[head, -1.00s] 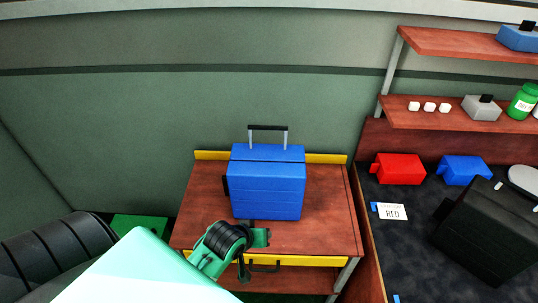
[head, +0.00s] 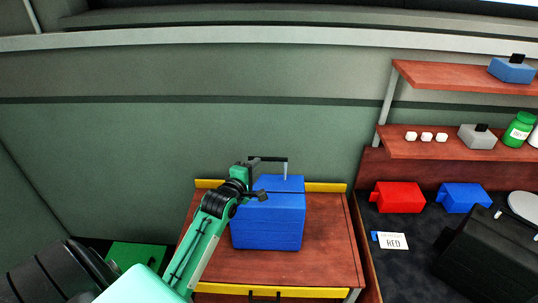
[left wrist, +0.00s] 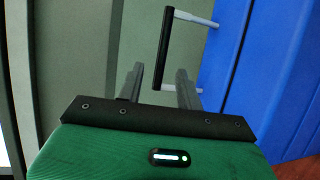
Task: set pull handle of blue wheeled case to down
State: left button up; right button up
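The blue wheeled case (head: 268,222) stands on a wooden-topped table. Its pull handle (head: 270,159), a black bar on grey rods, is raised above the case's top. My left gripper (head: 257,178) is at the upper left of the case, beside the handle's left end, and hides the left rod. In the left wrist view, its two fingers (left wrist: 159,88) are apart with nothing held. The handle's black bar (left wrist: 164,45) shows there ahead of the gap between them, with the blue case (left wrist: 265,70) to the right. My right gripper is not in view.
The table (head: 325,235) has yellow edge strips and bare top to the right of the case. A dark bench (head: 415,285) at the right holds red and blue blocks and a black case. Shelves with small items hang above it. A green wall stands behind.

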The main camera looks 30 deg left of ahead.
aim_at(266, 158)
pick_arm(q)
jog(key=p+x, duration=0.2)
jog(key=x, duration=0.7)
jog(key=shift+w+p, duration=0.15)
jog(key=shift+p, duration=0.15)
jog(key=shift+w+f, duration=0.15)
jog(key=shift+w, duration=0.5)
